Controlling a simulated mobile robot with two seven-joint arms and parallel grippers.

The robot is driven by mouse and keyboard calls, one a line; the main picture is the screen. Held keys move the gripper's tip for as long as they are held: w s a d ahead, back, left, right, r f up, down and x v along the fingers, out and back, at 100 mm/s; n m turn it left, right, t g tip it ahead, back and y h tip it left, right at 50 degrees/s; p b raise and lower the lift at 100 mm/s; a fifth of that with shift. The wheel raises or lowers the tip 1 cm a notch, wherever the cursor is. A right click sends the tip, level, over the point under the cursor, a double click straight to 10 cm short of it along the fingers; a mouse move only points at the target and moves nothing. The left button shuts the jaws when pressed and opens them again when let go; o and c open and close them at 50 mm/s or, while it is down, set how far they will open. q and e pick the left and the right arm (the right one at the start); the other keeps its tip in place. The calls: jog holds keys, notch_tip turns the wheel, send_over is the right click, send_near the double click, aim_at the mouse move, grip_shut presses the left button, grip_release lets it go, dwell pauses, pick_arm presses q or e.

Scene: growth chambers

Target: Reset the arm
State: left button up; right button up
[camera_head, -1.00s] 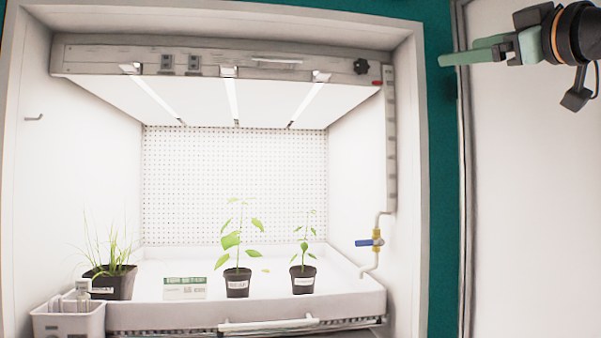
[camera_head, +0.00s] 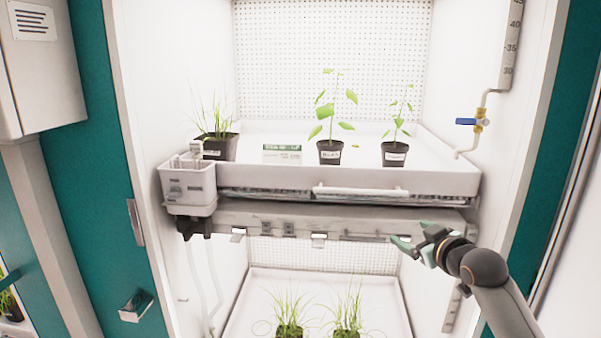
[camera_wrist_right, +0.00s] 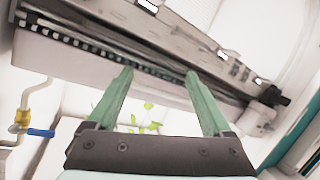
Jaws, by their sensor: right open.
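My right arm comes in from the lower right in the head view. Its right gripper (camera_head: 404,247) has green fingers and is in front of the right part of the growth chamber, just below the upper shelf's front edge. In the right wrist view the right gripper (camera_wrist_right: 158,95) shows its two green fingers spread apart, with nothing between them. Behind the fingers in that view are the shelf edge (camera_wrist_right: 80,62) and some leaves. My left gripper is not in view.
The upper tray (camera_head: 440,182) bears a grassy pot (camera_head: 218,148), a label card (camera_head: 283,154) and two leafy pots (camera_head: 330,153) (camera_head: 395,155). A grey caddy (camera_head: 188,182) hangs at its left. A blue-handled valve (camera_head: 468,122) is on the right wall. Grass pots (camera_head: 290,331) stand below.

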jog(key=s+a+f+m+g, duration=0.15)
jog(key=s+f, duration=0.25)
jog(key=f, duration=0.4)
jog(key=s+a+f, duration=0.2)
jog(key=s+f, duration=0.3)
jog(key=f, duration=0.3)
jog(key=s+a+f+g, duration=0.15)
jog(key=s+f, duration=0.25)
jog(key=f, duration=0.4)
jog(key=s+a+f+m+g, duration=0.1)
jog(key=s+f, duration=0.6)
jog(key=s, duration=0.6)
jog(key=s+a+f+m+g, duration=0.1)
jog(key=s+a+f, duration=0.1)
jog(key=s+f, duration=0.5)
jog(key=s, duration=0.6)
jog(key=shift+s+f, duration=0.2)
jog(key=shift+m, duration=0.25)
